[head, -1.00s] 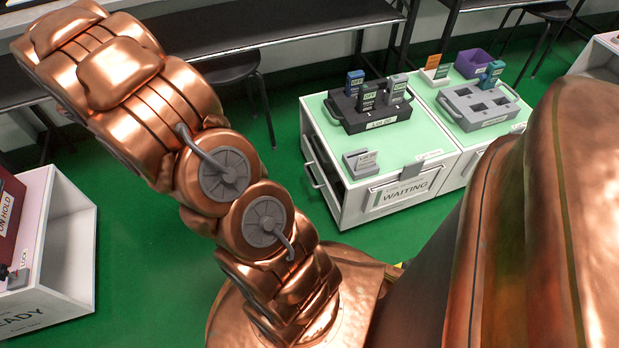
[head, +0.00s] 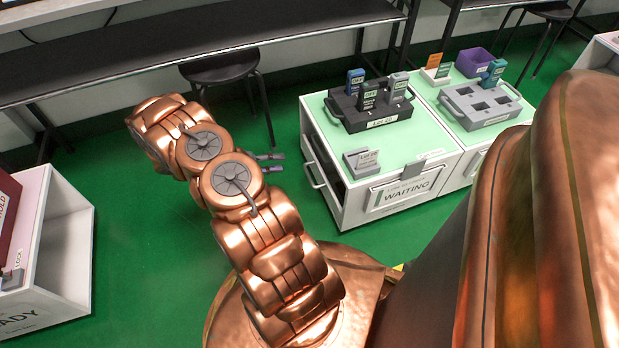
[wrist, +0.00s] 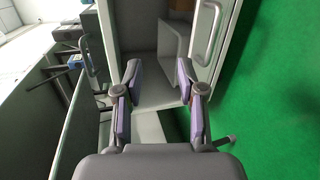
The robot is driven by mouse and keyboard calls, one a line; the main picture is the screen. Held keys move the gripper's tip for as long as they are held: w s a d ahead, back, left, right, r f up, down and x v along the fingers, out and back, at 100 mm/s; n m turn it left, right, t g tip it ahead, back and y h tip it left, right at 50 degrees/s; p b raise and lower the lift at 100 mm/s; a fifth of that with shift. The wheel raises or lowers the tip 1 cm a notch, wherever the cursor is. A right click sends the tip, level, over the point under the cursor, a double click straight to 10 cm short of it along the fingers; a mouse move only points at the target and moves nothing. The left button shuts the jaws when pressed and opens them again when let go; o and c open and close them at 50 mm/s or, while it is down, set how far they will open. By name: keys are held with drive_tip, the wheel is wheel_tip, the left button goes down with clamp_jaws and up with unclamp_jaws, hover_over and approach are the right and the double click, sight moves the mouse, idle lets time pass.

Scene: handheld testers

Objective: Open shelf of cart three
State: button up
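A white cart (head: 345,217) with a green top and a sign reading WAITING stands right of centre in the head view. A grey bar handle (head: 315,170) is on its left side. I cannot read which cart is number three. My gripper (head: 269,164) is left of this cart and apart from it. In the wrist view my gripper (wrist: 158,72) is open, with nothing between its purple-padded fingers. Neither handle is between the fingers.
A dark holder (head: 370,118) with several testers sits on the cart. A second green-topped cart (head: 455,155) adjoins it, bearing a grey holder (head: 478,108). A white cart (head: 62,245) stands at left. A black bench (head: 190,50) and stool (head: 220,70) are behind. Green floor (head: 150,240) is clear between.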

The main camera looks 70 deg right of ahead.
drive_tip(key=h, duration=0.1)
approach(309, 176)
drive_tip(key=s+d+f, duration=0.1)
drive_tip(key=s, duration=0.1)
drive_tip(key=shift+b+x, duration=1.75)
drive_tip(key=shift+x, duration=2.2)
drive_tip(key=shift+w+d, duration=0.1)
clamp_jaws()
